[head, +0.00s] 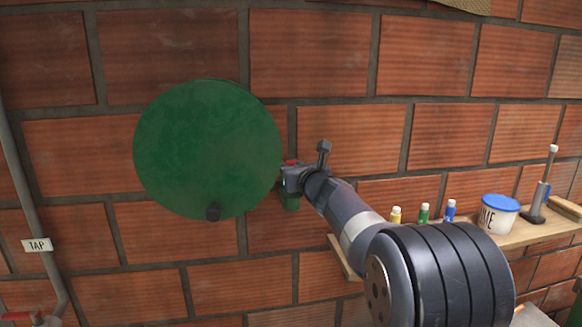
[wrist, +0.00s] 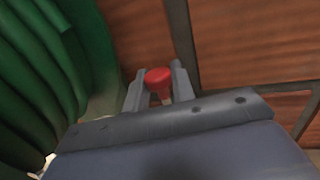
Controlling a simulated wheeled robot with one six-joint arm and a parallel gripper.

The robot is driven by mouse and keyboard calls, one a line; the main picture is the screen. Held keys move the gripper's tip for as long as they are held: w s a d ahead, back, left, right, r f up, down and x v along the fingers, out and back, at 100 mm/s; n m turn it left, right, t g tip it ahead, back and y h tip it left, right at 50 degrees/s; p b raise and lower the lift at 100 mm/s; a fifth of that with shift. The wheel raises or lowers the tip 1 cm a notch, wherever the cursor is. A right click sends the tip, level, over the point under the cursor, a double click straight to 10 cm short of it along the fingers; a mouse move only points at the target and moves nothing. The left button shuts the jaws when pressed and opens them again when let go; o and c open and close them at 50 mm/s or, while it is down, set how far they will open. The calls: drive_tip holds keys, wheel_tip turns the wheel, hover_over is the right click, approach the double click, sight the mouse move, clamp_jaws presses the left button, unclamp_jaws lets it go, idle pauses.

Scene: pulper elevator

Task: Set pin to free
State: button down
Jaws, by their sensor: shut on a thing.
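The pin shows as a red knob (wrist: 158,78) between my two grey fingers in the wrist view. In the head view only a bit of red (head: 290,162) shows at my gripper (head: 287,177). My gripper (wrist: 160,95) is shut on the red knob, at the right edge of a round green disc (head: 205,145). In the wrist view the green ribbed side of a drum (wrist: 45,70) is close on the left. The rest of the pin is hidden. No marking for a free position can be read.
A wooden shelf (head: 520,236) at right holds small bottles (head: 423,213), a white tub with a blue lid (head: 497,216) and an upright tool (head: 543,190). A pipe with a "TAP" label (head: 37,245) runs down the left wall.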

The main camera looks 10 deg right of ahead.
drive_tip(key=shift+r+p, duration=0.95)
drive_tip(key=shift+r, duration=0.55)
drive_tip(key=c, duration=1.2)
unclamp_jaws()
drive_tip(key=shift+c, duration=0.2)
drive_tip(key=shift+f, duration=0.1)
drive_tip(key=shift+s, duration=0.25)
drive_tip(key=b+v, duration=0.2)
drive_tip(key=v, duration=0.8)
drive_tip(key=shift+s, duration=0.15)
